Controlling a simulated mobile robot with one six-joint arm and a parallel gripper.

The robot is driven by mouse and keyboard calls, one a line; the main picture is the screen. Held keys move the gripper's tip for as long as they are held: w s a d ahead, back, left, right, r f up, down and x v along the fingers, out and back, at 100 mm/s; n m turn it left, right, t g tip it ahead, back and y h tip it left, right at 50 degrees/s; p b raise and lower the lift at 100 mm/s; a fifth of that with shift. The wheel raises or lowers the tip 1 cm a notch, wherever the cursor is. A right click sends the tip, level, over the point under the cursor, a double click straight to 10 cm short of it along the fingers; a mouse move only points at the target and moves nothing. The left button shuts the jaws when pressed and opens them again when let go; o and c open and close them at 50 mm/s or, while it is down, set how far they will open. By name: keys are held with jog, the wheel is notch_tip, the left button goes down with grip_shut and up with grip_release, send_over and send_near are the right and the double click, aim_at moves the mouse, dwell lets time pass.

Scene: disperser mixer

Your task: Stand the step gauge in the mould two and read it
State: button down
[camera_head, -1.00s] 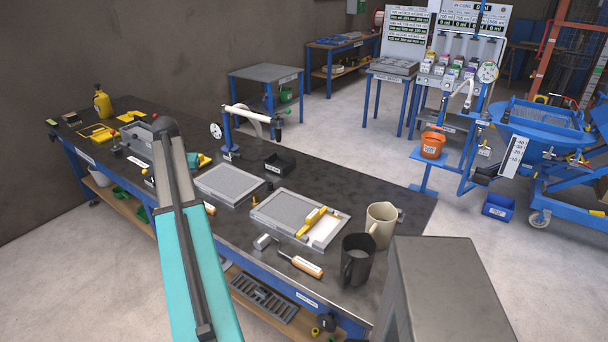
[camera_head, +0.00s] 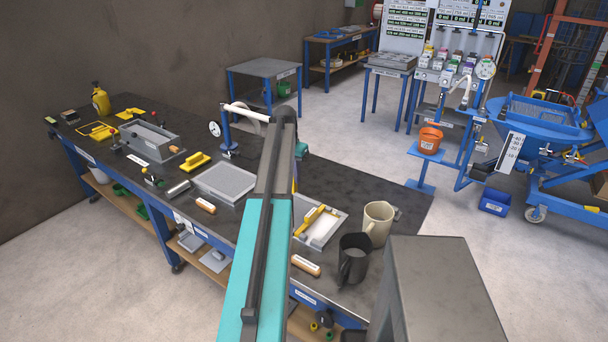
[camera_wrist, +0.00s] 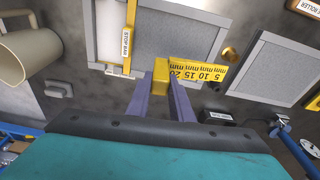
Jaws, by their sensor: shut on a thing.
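My gripper (camera_wrist: 162,82) is shut on the yellow step gauge (camera_wrist: 200,72), whose printed steps 5, 10, 15 and 20 mm face the wrist camera. The gauge overlaps the lower right edge of a grey-framed mould (camera_wrist: 180,35) in the wrist view; whether it touches is unclear. That mould has a grey filled part, a white bare part and a yellow stop bar (camera_wrist: 131,25). In the head view my arm hides the gripper and part of this mould (camera_head: 338,226). A second mould (camera_wrist: 270,65), filled grey, lies to the right; it also shows in the head view (camera_head: 224,183). I cannot read which is mould two.
A cream mug (camera_head: 377,222) and a black jug (camera_head: 354,260) stand close to the stop-bar mould. A dark labelled box (camera_wrist: 217,117) sits below it in the wrist view. A wooden-handled tool (camera_head: 305,266) lies near the bench's front edge.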

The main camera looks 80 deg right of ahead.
jog(key=shift+m, duration=0.4)
jog(key=s, duration=0.4)
jog(key=shift+s+d+f, duration=0.1)
jog(key=shift+d, duration=0.25)
jog(key=shift+f, duration=0.2)
jog(key=shift+f+b, duration=2.4)
jog(key=shift+f, duration=2.65)
jog(key=shift+f, duration=0.2)
jog(key=c, duration=1.5)
grip_release()
